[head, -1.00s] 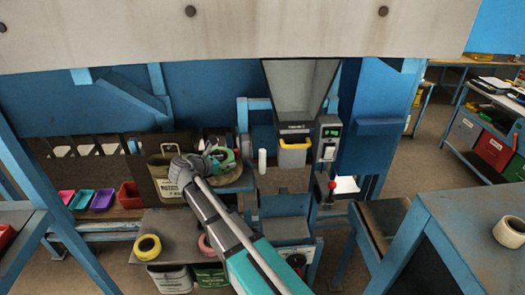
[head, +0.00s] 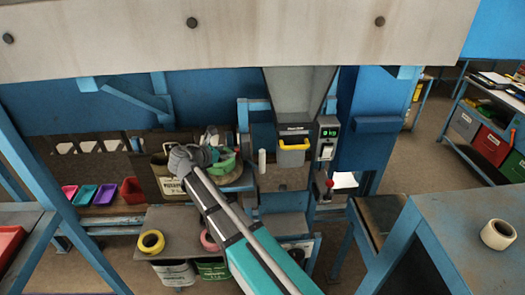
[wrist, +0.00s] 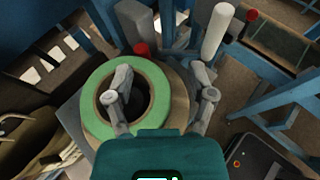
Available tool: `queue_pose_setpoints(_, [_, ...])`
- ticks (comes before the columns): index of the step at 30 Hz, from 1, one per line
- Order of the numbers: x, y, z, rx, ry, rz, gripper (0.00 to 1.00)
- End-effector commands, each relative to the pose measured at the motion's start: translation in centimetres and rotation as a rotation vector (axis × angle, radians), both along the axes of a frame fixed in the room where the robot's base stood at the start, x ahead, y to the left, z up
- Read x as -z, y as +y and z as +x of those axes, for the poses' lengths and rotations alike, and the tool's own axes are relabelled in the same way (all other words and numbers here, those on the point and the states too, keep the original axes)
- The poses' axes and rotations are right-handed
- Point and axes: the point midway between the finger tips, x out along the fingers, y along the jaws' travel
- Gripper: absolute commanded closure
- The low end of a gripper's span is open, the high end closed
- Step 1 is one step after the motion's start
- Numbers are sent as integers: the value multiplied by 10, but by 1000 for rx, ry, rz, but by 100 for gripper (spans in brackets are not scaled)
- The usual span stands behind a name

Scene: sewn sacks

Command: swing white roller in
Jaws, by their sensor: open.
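The white roller (head: 262,162) stands upright beneath and left of the hopper in the head view. In the wrist view the white roller (wrist: 216,32) is at the upper right, just beyond the tip of my right finger; I cannot tell whether they touch. In the head view my gripper (head: 212,155) is left of the roller, over the small round stand, and partly hides the green roll.
A grey hopper (head: 296,95) with a yellow-rimmed clamp (head: 293,146) hangs right of the roller. A scale display (head: 328,132) and a red-knobbed lever (head: 329,184) stand beside it. A potato sack (head: 172,180) is on the left. A yellow tape roll (head: 151,242) lies on the lower shelf.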

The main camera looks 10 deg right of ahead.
Motion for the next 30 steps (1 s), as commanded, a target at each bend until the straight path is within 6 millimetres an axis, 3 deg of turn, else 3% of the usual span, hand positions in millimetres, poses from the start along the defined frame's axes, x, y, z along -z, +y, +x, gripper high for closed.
queue_pose_setpoints(14, [15, -6, -16, 69, -48, -107, 29])
queue_pose_setpoints(22, [27, -9, -38, 156, -123, -227, 29])
queue_pose_setpoints(30, [26, -10, -57, 227, -193, -316, 29])
